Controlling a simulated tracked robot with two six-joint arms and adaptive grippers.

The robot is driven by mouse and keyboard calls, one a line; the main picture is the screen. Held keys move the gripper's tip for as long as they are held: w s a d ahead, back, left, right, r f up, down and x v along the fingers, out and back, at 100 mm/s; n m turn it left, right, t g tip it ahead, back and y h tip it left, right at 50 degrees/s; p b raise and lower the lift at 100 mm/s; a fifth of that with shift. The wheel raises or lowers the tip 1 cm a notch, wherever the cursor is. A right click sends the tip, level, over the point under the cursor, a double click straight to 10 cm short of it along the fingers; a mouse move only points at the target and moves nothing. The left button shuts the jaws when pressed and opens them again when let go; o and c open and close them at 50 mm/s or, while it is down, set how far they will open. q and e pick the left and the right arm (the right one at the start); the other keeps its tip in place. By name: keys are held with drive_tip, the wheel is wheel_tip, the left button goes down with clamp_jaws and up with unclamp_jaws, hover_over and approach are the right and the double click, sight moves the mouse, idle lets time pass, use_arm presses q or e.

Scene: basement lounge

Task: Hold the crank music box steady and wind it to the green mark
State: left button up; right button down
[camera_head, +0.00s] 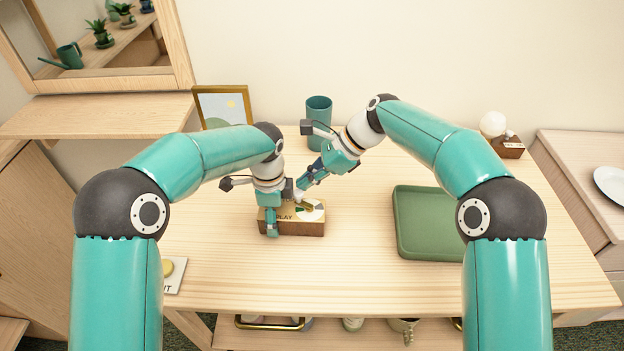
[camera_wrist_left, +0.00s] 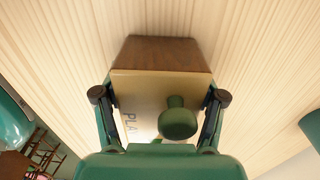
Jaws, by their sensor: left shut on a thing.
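The crank music box (camera_head: 301,230) is a wooden box with a pale top lettered PLAY, flat on the table. Its dial (camera_head: 314,215) is white with a green patch, partly covered by the grippers. My left gripper (camera_head: 278,212) is shut on the box, a finger on either side; the left wrist view shows its fingers (camera_wrist_left: 160,96) flanking the wooden box (camera_wrist_left: 165,52). A dark green round knob (camera_wrist_left: 178,122) stands up from the top there. My right gripper (camera_head: 304,187) reaches down over the box's far side by the dial; its fingertips are too small to read.
A green tray (camera_head: 398,222) lies to the right on the table. A teal cup (camera_head: 319,106) and a framed picture (camera_head: 222,105) stand at the back. A card with a yellow disc (camera_head: 174,273) is at the front left. The table between box and tray is clear.

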drive_tip(key=shift+s+f, duration=0.1)
drive_tip(key=shift+s, duration=0.25)
drive_tip(key=c, duration=1.9)
unclamp_jaws()
drive_tip(key=v, duration=1.1)
drive_tip(key=shift+w, duration=0.25)
drive_tip(key=o, duration=0.6)
drive_tip(key=shift+d+r, duration=0.3)
drive_tip(key=shift+r, duration=0.05)
drive_tip(key=shift+c, duration=0.2)
drive_tip(key=shift+o, duration=1.2)
drive_tip(key=shift+s+a+r+n, duration=0.15)
drive_tip(key=shift+n, duration=0.35)
drive_tip(key=shift+o, duration=0.6)
drive_tip(key=s+a+n+g+y, duration=0.1)
drive_tip(key=s+a+n+y, duration=0.1)
drive_tip(key=a, duration=0.1)
drive_tip(key=shift+a+r+n+g, duration=0.15)
drive_tip(key=shift+r+n+g, duration=0.05)
drive_tip(key=shift+n+g, duration=0.2)
drive_tip(key=m+y, duration=0.4)
drive_tip(key=y, duration=0.4)
approach(302, 193)
drive_tip(key=shift+t, duration=0.3)
drive_tip(key=a, duration=0.6)
drive_tip(key=s+a, duration=0.1)
drive_tip(key=a, duration=0.2)
drive_tip(key=shift+s+a+f, duration=0.1)
drive_tip(key=shift+a+f, duration=0.25)
drive_tip(key=shift+a, duration=0.05)
